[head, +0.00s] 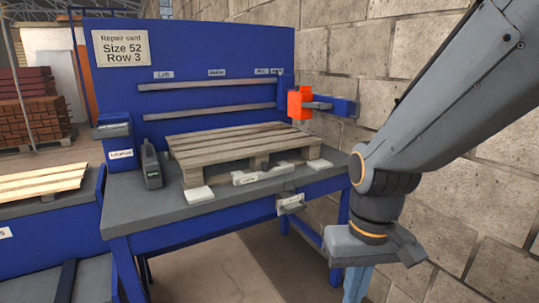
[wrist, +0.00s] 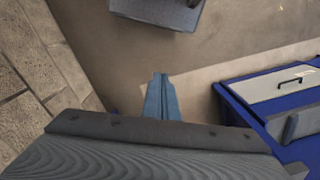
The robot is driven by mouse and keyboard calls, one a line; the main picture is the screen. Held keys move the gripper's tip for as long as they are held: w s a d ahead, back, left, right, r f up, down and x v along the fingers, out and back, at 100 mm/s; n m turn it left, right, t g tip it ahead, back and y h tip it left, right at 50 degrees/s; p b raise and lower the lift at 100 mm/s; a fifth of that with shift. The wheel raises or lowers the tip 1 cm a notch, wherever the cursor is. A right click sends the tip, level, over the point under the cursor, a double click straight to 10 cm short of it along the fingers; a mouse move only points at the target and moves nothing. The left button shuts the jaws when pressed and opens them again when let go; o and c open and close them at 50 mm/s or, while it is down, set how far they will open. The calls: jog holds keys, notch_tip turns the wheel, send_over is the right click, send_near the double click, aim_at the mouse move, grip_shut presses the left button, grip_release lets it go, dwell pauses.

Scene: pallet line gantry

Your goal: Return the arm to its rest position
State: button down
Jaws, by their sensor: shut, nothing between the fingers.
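My arm comes in from the upper right in the head view and hangs its end in front of the stone wall, to the right of the blue workbench. My gripper (head: 356,287) points down, with its light blue fingers partly cut off by the lower edge. In the wrist view, the fingers of my gripper (wrist: 161,88) are together over the bare floor, with nothing between them.
The blue workbench (head: 120,222) bears a wooden pallet (head: 225,140). An orange part (head: 299,103) sits at the back panel's right end. A repair card (head: 121,48) reads Size 52, Row 3. A stone wall (head: 460,190) stands close behind my arm. Clear floor (wrist: 215,50) lies below.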

jog(key=d+r+m+p, duration=0.1)
jog(key=d+r+p, duration=0.3)
jog(key=p, duration=0.4)
jog(key=shift+s+d+r, duration=0.2)
jog(key=shift+s+r, duration=0.1)
